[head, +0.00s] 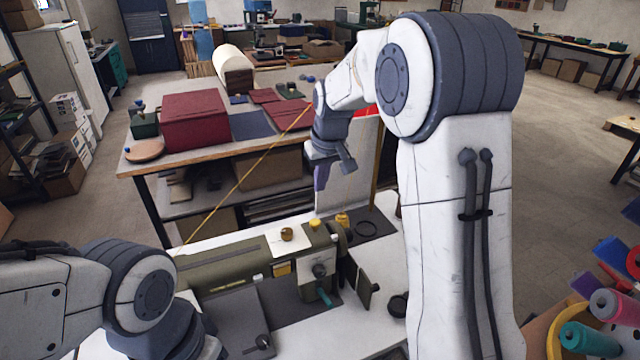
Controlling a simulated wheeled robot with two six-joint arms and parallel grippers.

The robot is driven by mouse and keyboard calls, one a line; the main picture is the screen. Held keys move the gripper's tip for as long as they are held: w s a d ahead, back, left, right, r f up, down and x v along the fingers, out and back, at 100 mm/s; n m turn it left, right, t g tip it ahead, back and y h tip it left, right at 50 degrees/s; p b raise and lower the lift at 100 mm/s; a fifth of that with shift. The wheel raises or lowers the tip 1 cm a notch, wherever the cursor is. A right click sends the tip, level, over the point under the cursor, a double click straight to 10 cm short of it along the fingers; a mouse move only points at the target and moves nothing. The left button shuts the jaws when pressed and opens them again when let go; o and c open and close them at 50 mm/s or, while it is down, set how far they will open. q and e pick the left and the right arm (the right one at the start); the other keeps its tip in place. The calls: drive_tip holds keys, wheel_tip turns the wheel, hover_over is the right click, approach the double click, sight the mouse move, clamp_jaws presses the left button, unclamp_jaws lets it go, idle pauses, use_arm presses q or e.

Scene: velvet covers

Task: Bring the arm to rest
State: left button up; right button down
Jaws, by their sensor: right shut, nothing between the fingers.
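My right arm rises large on the right side of the head view and bends over toward the middle. Its gripper (321,176) hangs pointing down, shut and empty, in front of a pale upright panel (345,180) and above the back of the sewing machine (235,265). My left arm shows only as links in the lower left corner; its gripper is out of view.
A wooden table (150,170) behind bears a dark red box (195,121), folded red cloths and a cream roll (232,68). A thin yellow line (243,180) slants across the view. Coloured spools (615,305) crowd the lower right.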

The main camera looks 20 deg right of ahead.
idle(0.4)
drive_tip(key=s+a+f+n+g+y+b, duration=0.1)
drive_tip(key=s+a+f+n+g+b, duration=0.2)
drive_tip(key=s+a, duration=1.35)
drive_tip(key=s+f+n, duration=0.2)
drive_tip(key=s, duration=0.6)
drive_tip(key=s+a+f+n+b, duration=0.1)
drive_tip(key=s+f, duration=0.1)
drive_tip(key=s, duration=0.7)
drive_tip(key=shift+s+a+f+n, duration=0.15)
drive_tip(key=shift+a+f+n, duration=0.05)
drive_tip(key=shift+n, duration=0.2)
